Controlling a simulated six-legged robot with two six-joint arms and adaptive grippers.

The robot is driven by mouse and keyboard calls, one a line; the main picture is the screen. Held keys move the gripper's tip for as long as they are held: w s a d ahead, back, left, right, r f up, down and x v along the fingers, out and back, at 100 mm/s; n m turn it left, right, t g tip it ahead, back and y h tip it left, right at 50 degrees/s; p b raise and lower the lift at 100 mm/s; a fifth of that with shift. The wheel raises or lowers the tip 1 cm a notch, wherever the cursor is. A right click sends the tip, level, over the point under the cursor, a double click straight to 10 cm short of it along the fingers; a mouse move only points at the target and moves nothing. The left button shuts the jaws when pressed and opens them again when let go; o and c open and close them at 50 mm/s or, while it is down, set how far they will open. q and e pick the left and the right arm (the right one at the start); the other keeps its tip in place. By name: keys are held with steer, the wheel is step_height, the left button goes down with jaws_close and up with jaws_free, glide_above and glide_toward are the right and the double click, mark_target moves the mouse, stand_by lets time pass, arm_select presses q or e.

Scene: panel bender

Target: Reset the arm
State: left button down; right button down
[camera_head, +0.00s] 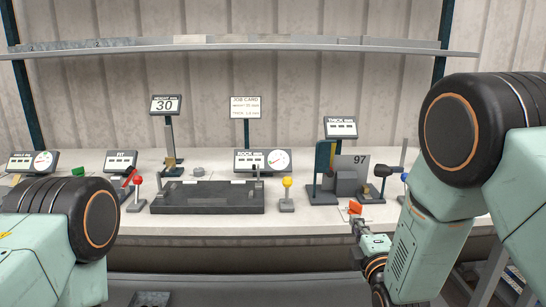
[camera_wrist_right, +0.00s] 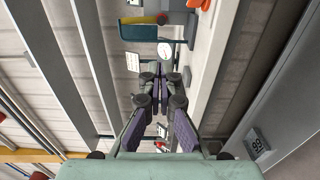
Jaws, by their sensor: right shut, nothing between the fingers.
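My right gripper (camera_head: 357,224) is low at the right of the centre, near the front edge of the workbench (camera_head: 330,226). In the right wrist view its dark fingers (camera_wrist_right: 160,76) come together at the tips, with nothing seen between them. My right arm fills the right side of the head view. Part of my left arm shows at the lower left, but its gripper is out of view.
On the bench stand a dark fixture block (camera_head: 207,198), a red-knobbed lever (camera_head: 137,190), a yellow-knobbed lever (camera_head: 287,192) and a grey block labelled 97 (camera_head: 348,178). A red-orange piece (camera_head: 355,207) lies close to my right gripper. A long shelf (camera_head: 240,46) runs above.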

steer(key=s+d+f+m+g, duration=0.3)
steer(key=s+f+m+g, duration=0.6)
steer(key=s+f+m, duration=0.85)
steer(key=s+f+g, duration=0.4)
steer(key=s+f, duration=0.2)
steer(key=s, duration=0.7)
steer(key=s+d+f+m+g+b, duration=0.1)
steer(key=s+f+g, duration=0.4)
steer(key=s, duration=0.9)
steer(key=shift+f+h, duration=0.3)
steer(key=shift+f, duration=0.55)
